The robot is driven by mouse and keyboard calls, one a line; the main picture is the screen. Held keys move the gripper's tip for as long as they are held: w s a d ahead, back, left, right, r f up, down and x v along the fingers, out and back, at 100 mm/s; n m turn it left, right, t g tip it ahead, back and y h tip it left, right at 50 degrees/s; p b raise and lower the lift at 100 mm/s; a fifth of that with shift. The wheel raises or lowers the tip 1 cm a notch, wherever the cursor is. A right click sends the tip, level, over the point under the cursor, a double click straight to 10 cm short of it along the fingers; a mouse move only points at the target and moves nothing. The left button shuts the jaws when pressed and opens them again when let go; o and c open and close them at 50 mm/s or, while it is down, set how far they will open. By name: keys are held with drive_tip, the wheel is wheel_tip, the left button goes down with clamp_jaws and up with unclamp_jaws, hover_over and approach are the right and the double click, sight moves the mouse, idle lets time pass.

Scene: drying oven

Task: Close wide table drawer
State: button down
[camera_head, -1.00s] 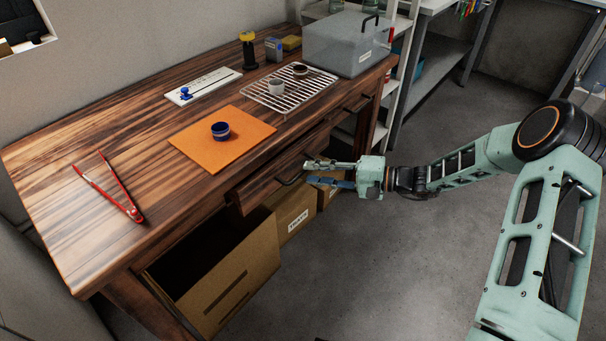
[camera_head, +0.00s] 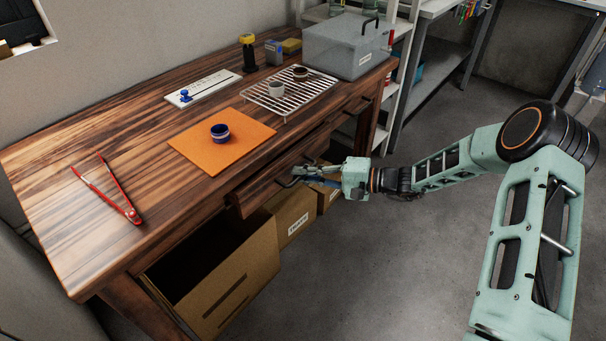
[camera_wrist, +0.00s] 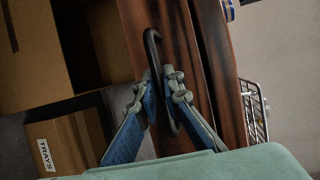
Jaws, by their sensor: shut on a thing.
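The wide wooden drawer (camera_head: 262,187) sits under the front edge of the wooden table (camera_head: 65,240). Its front stands a little out from the table edge. Its dark bar handle (camera_wrist: 153,45) shows in the wrist view, running between my fingers. My gripper (camera_head: 308,174) is at the drawer front, and in the wrist view my gripper (camera_wrist: 160,95) has its blue-padded fingers closed around the handle. In the head view the fingers partly hide the handle.
An orange mat (camera_head: 200,155) with a blue-rimmed cup (camera_head: 220,133), red tongs (camera_head: 112,190) and a wire rack (camera_head: 265,101) are on the tabletop. Cardboard boxes (camera_head: 235,280) stand below the drawer. A second drawer handle (camera_head: 361,106) is farther right. The floor right of the table is clear.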

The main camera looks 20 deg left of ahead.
sight(292, 166)
drive_tip(key=a, duration=0.1)
drive_tip(key=w+a+b, duration=0.1)
drive_tip(key=a, duration=0.2)
drive_tip(key=shift+w+a+f+b, duration=0.1)
drive_tip(key=shift+w+a+b, duration=0.05)
drive_tip(key=shift+w+b, duration=0.25)
drive_tip(key=shift+r, duration=0.2)
drive_tip(key=c, duration=2.1)
unclamp_jaws()
drive_tip(key=shift+a, duration=0.15)
drive_tip(key=d, duration=0.4)
drive_tip(key=d+r, duration=0.1)
drive_tip(key=d, duration=0.3)
drive_tip(key=d+r, duration=0.1)
drive_tip(key=d, duration=0.3)
drive_tip(key=shift+w, duration=0.1)
